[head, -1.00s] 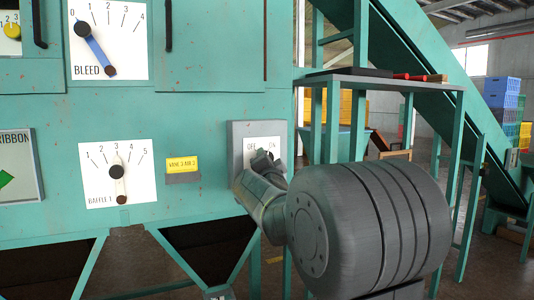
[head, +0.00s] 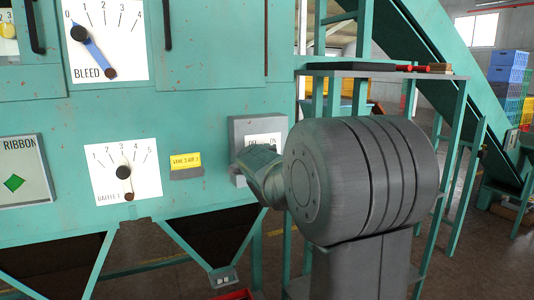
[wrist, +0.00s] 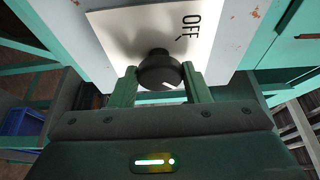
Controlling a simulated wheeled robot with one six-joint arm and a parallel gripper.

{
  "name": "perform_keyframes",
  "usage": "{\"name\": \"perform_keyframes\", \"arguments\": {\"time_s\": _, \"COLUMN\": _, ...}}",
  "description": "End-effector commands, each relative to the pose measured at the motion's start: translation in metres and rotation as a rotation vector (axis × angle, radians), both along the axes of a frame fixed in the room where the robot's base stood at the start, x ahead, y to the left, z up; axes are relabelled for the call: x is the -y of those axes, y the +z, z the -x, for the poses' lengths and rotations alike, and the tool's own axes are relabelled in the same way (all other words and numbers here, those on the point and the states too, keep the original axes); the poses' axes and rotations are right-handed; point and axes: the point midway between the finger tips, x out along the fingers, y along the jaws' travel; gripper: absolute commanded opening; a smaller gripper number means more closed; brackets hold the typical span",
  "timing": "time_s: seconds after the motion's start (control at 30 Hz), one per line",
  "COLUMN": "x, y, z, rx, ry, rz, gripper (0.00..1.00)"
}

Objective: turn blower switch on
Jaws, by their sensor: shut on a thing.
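The blower switch is a round black knob (wrist: 160,70) with a short white mark, on a white plate (wrist: 120,28). In the wrist view "OFF" shows at the plate's upper right, turned on its side. My gripper (wrist: 161,84) has its two green fingers on either side of the knob, shut on it. The knob's white mark lies near the right finger. In the head view the switch's grey box (head: 238,128) is at the centre, with the tops of "OFF" and "ON" showing. My arm hides the knob and fingers there.
Left of the switch are a yellow label (head: 185,162), the BAFFLE 1 dial (head: 142,180) and the BLEED dial (head: 120,45). A shelf (head: 400,73) with red-handled things stands to the right. Stacked blue crates (head: 507,75) are at the far right.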

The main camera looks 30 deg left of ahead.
Motion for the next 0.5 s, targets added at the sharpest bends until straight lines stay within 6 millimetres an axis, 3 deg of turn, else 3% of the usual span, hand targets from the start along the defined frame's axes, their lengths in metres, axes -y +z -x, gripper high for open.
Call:
{"name": "perform_keyframes", "arguments": {"time_s": 0.47, "x": 0.0003, "y": 0.0, "z": -0.0003, "rx": -0.009, "ry": -0.001, "rz": -0.009, "gripper": 0.2}}
{"name": "perform_keyframes", "arguments": {"time_s": 0.5, "x": 0.0003, "y": 0.0, "z": -0.0003, "rx": -0.009, "ry": -0.001, "rz": -0.009, "gripper": 0.49}}
